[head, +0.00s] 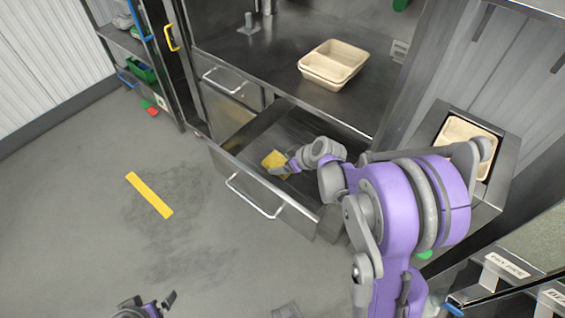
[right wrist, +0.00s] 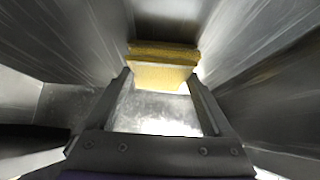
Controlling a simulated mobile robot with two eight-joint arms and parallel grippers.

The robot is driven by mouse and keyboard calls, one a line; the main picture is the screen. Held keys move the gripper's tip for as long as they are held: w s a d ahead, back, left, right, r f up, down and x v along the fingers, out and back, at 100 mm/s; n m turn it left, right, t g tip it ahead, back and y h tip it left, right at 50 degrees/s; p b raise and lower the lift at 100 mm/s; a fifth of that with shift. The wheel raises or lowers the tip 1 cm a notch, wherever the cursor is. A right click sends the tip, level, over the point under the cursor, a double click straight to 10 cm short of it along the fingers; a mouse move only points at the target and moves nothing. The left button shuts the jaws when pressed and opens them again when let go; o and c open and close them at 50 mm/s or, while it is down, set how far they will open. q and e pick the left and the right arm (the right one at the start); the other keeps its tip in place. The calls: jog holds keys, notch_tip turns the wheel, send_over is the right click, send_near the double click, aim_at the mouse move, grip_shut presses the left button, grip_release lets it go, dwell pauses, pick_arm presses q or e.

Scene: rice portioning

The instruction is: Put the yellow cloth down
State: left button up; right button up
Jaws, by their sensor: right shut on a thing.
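The yellow cloth (right wrist: 163,72) is a folded, sponge-like block between the fingertips of my right gripper (right wrist: 160,85) in the right wrist view. In the head view the cloth (head: 275,161) shows inside the open metal drawer (head: 245,180), with my right gripper (head: 283,169) shut on it. Metal walls rise on both sides of the cloth in the wrist view. I cannot tell whether the cloth touches the drawer floor. My left gripper (head: 160,303) is at the bottom edge of the head view, over the floor, with its fingers apart and nothing between them.
Beige compartment trays (head: 333,63) stand on the steel counter above the drawer. Another beige tray (head: 466,140) sits in a metal holder at the right. A yellow floor strip (head: 149,195) lies on the clear floor at the left. Shelves (head: 125,45) stand at the back left.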

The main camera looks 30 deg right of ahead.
jog(key=shift+f, duration=0.2)
jog(key=o, duration=1.2)
jog(key=shift+r, duration=0.1)
jog(key=shift+r, duration=0.25)
jog(key=p+v, duration=0.1)
jog(key=v, duration=1)
jog(key=shift+s+d+r+p, duration=0.1)
jog(key=shift+s+r+p, duration=0.15)
jog(key=shift+s+p, duration=0.05)
